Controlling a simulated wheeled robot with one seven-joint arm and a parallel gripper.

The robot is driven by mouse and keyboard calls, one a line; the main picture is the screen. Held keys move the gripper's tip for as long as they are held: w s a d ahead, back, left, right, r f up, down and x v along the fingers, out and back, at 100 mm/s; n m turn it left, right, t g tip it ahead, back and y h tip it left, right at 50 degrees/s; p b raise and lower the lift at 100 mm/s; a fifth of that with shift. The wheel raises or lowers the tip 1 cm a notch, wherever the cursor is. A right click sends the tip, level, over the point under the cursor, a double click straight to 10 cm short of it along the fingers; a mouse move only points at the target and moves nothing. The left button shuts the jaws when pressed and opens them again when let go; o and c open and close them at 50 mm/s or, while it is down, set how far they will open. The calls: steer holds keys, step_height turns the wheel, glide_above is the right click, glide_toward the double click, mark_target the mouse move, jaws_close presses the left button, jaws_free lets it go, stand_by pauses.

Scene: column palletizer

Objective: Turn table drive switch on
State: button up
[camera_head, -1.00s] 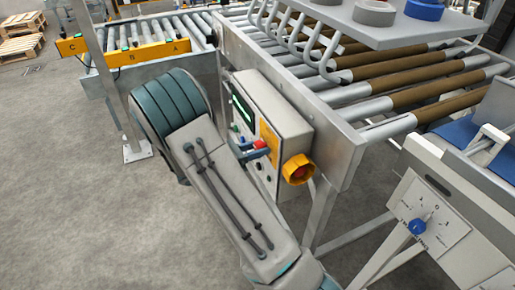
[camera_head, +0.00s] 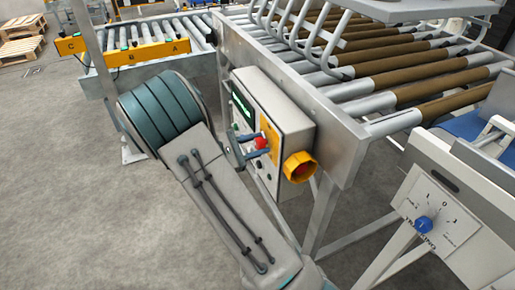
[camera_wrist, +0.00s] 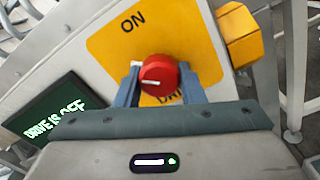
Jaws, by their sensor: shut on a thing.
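The table drive switch is a red round knob (camera_wrist: 158,75) with a white mark, on a yellow plate (camera_wrist: 110,50) labelled "ON" on its upper part. The white mark points to the left in the wrist view. My gripper (camera_wrist: 158,88) is shut on the knob, one blue-grey finger on each side. In the head view the knob (camera_head: 261,143) shows as a small red spot at the gripper, on the front of the grey control box (camera_head: 275,103). A display (camera_wrist: 50,110) beside the plate appears to read "DRIVE IS OFF"; my gripper body partly covers the plate's lower lettering.
A yellow-housed red button (camera_head: 299,168) sticks out from the box close to the right of my gripper. A roller conveyor (camera_head: 345,130) runs behind. A panel with a blue dial (camera_head: 424,224) stands at the right. The floor at left (camera_head: 70,210) is clear.

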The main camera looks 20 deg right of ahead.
steer(key=m+b, duration=0.4)
steer(key=m, duration=0.2)
steer(key=shift+w+f+m, duration=0.1)
steer(key=shift+f+m, duration=0.05)
steer(key=shift+m, duration=0.15)
steer(key=shift+r+m+b, duration=0.2)
steer(key=shift+m+b, duration=1.05)
steer(key=shift+m, duration=0.55)
steer(key=o, duration=1)
steer(key=shift+r, duration=0.1)
steer(key=shift+a, duration=0.15)
steer(key=a+p, duration=0.1)
steer(key=a, duration=1.2)
steer(key=shift+a, duration=0.3)
